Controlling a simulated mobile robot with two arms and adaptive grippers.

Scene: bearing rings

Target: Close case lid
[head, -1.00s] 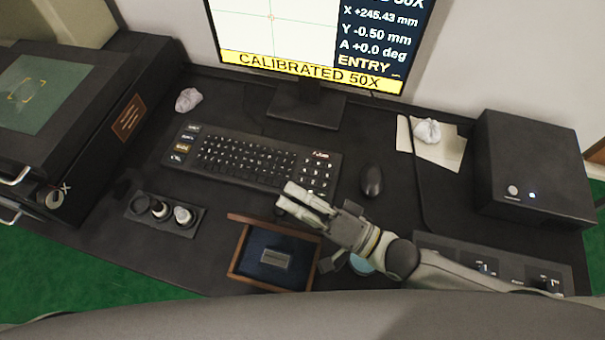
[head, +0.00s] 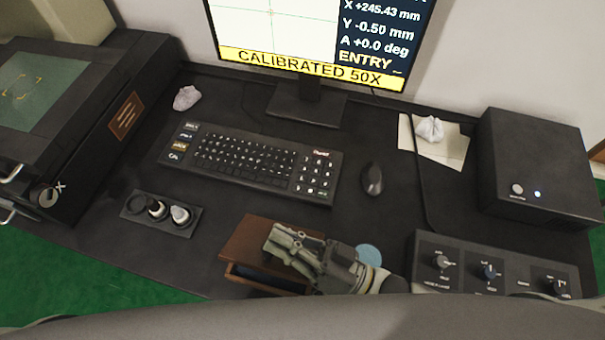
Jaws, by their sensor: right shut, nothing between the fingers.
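The small wooden case (head: 240,283) sits at the front of the desk, below the keyboard. Its brown lid (head: 248,238) is swung over most of the opening. A strip of dark blue lining still shows along the near side, so the lid is not flush there. My right gripper (head: 275,238) is shut and empty, with its fingers over the lid's right part. Whether the fingers touch the lid is hard to tell. The grey block inside the case is hidden. My left gripper is not in view.
A keyboard (head: 255,163) and mouse (head: 372,179) lie behind the case. A tray (head: 132,207) with small round parts is to the left. A light blue disc (head: 368,254) lies right of the case, beside a knob panel (head: 462,250).

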